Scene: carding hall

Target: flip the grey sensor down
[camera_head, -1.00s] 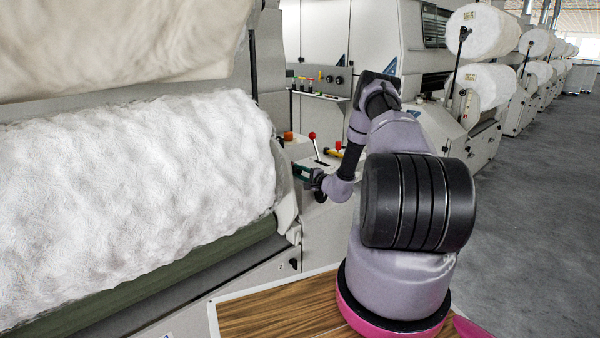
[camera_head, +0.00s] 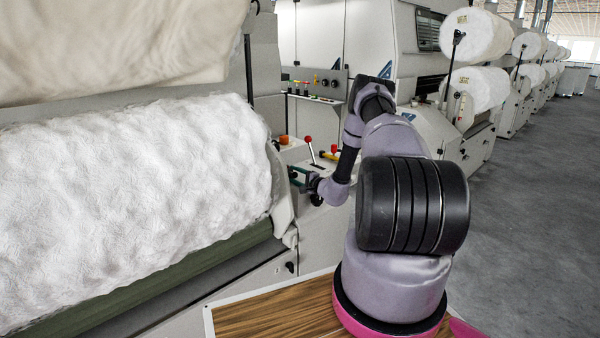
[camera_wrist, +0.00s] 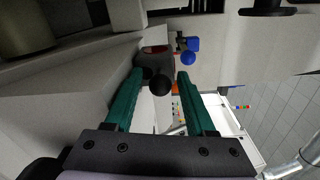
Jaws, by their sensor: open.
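My gripper (camera_head: 297,178) is at the end of the carding machine beside the white roll in the head view. In the wrist view my gripper (camera_wrist: 160,72) is open, its two green fingers apart. A dark grey ball-shaped knob (camera_wrist: 160,86) shows between the fingers, with a dark and reddish part (camera_wrist: 155,62) just beyond it. No contact with the fingers is visible. I cannot tell for sure whether this knob belongs to the grey sensor; in the head view that spot is small and partly hidden by my arm.
A blue ball knob (camera_wrist: 188,58) sits close beyond the right finger. A lever with a red knob (camera_head: 308,139) stands behind my gripper, and an orange knob (camera_head: 284,140) is nearby. The white fibre roll (camera_head: 130,200) fills the left. The floor (camera_head: 530,230) at right is clear.

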